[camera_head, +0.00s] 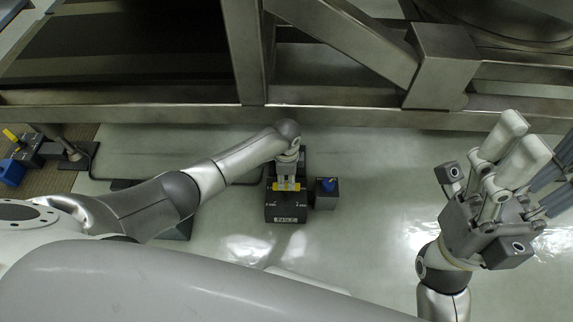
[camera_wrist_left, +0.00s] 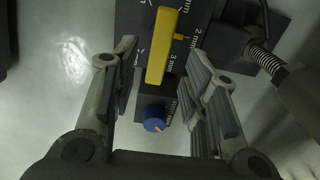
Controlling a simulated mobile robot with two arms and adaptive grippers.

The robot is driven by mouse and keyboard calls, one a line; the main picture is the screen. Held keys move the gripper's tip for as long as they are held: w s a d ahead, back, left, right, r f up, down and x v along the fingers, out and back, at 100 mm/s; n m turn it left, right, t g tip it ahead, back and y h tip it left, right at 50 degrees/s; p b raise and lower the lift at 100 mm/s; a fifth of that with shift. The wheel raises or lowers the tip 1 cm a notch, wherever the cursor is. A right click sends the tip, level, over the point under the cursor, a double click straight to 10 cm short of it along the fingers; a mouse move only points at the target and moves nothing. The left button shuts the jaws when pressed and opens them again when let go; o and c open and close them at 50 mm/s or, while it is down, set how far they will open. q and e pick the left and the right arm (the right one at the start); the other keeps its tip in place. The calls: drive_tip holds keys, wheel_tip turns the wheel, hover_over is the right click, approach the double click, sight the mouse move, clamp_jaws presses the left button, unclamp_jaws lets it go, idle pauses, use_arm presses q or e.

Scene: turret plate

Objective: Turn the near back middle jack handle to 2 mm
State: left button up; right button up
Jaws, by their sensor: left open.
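The jack (camera_head: 285,211) is a dark block on the pale floor below the metal frame, with a label plate on its near face. Its yellow handle (camera_head: 286,186) also shows in the left wrist view (camera_wrist_left: 165,48), running nearly lengthwise in the picture, beside printed marks for 2 mm and 3 mm. A small block with a blue knob (camera_head: 328,184) stands right of the jack; the knob shows below the handle in the wrist view (camera_wrist_left: 155,122). My left gripper (camera_wrist_left: 165,85) is open, its fingers on both sides of the handle, apart from it. My right gripper (camera_head: 515,150) is raised at the right, its opening unclear.
The metal frame beam (camera_head: 180,114) crosses behind the jack, with a diagonal brace above. Another jack with a yellow handle (camera_head: 11,135) and a blue knob (camera_head: 12,172) stands at the far left. Floor between the jack and my right arm is clear.

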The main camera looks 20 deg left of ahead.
use_arm(q)
wheel_tip(320, 180, up, 7)
drive_tip(key=shift+r, duration=0.15)
drive_tip(key=shift+d, duration=0.1)
idle(0.6)
